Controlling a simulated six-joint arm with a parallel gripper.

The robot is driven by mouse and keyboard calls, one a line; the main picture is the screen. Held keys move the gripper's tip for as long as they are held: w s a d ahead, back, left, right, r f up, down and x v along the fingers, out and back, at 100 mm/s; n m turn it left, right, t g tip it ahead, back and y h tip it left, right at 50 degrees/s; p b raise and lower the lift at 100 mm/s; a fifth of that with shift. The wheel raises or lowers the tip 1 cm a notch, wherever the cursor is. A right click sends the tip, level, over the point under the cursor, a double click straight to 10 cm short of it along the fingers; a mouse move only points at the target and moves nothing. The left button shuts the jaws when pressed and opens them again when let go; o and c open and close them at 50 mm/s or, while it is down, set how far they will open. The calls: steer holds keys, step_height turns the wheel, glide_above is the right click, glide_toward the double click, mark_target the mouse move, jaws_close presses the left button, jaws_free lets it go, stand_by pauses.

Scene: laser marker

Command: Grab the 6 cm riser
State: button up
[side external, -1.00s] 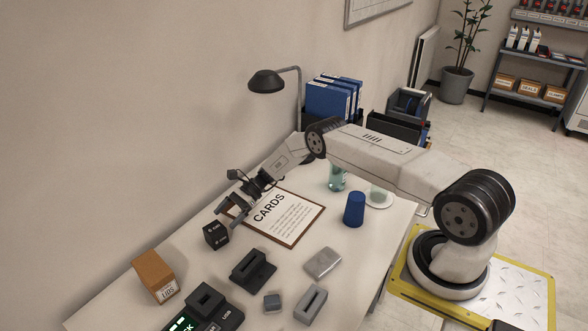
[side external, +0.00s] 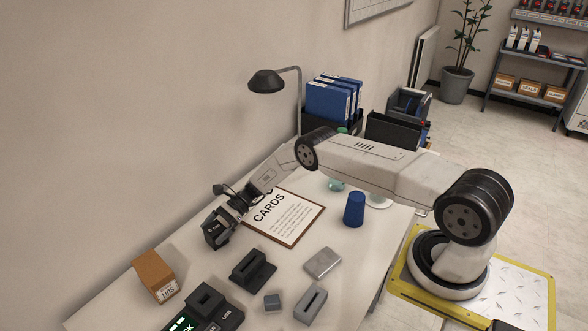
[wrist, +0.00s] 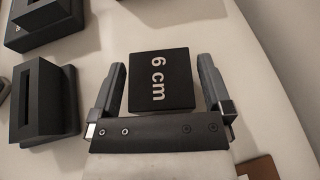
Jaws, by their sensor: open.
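The 6 cm riser (wrist: 160,80) is a black block with white "6 cm" lettering on its top. In the wrist view it sits between the two fingers of my open gripper (wrist: 161,85), with a gap visible on each side. In the side view the riser (side external: 214,229) stands on the table left of the clipboard. My gripper (side external: 216,232) is around it there and partly hides it.
A black slotted block (side external: 252,268) and a cardboard box (side external: 155,276) stand nearby. A clipboard marked "CARDS" (side external: 286,217) lies to the right of the gripper. A blue cup (side external: 354,209), a grey flat case (side external: 323,263) and small grey blocks lie farther right. The wall is behind.

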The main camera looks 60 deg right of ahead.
mark_target(214, 228)
stand_by(0.3)
jaws_close()
steer(key=shift+r, duration=0.2)
steer(key=shift+r, duration=1.45)
steer(key=shift+s+r, duration=0.65)
steer(key=shift+r, duration=0.15)
steer(key=s+r, duration=0.8)
steer(key=s, duration=0.4)
steer(key=shift+s+d, duration=0.2)
steer(key=shift+s, duration=0.15)
